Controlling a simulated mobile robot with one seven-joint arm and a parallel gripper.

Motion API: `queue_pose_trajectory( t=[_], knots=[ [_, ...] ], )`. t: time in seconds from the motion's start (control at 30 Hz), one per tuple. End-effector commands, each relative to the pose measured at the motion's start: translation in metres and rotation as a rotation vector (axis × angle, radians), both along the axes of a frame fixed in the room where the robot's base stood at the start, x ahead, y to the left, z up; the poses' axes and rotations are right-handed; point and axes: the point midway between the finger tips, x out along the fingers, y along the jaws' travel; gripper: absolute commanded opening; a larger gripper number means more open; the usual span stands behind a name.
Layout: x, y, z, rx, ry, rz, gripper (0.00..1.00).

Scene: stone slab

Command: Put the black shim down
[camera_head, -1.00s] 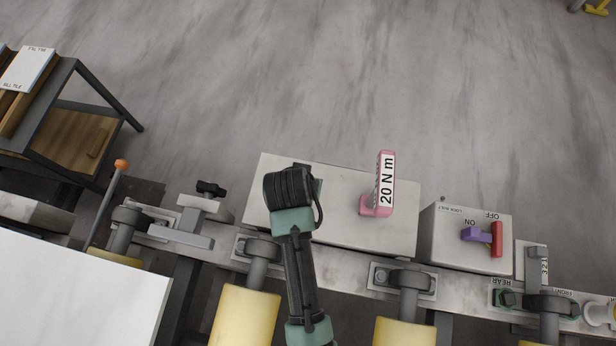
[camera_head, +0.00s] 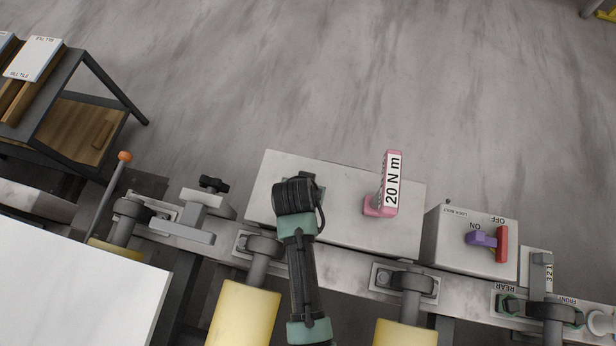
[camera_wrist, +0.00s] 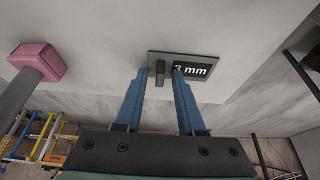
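A small dark upright tab stands on the plate. My gripper (camera_wrist: 161,73) has two blue fingers set apart, one on each side of the tab, with gaps visible. It looks open.
A black-knobbed clamp (camera_head: 213,184) stands left. Yellow rollers (camera_head: 243,315) lie in front.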

Motion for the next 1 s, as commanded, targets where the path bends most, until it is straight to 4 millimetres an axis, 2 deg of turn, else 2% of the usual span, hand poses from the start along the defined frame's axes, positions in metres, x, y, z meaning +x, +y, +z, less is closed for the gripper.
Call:
queue_pose_trajectory(
  t=[0.27, 0.43, 0.57, 0.8, 1.0],
  knots=[
    [0.0, 0.0, 0.001, 0.0, -0.001, 0.0, 0.42],
    [-0.002, 0.001, 0.012, 0.0, -0.002, 0.001, 0.42],
    [-0.01, 0.003, 0.031, 0.0, -0.002, 0.001, 0.42],
    [-0.027, 0.009, 0.077, 0.0, -0.003, -0.001, 0.42],
    [-0.038, 0.013, 0.104, 0.0, -0.002, 0.0, 0.42]
  ],
)
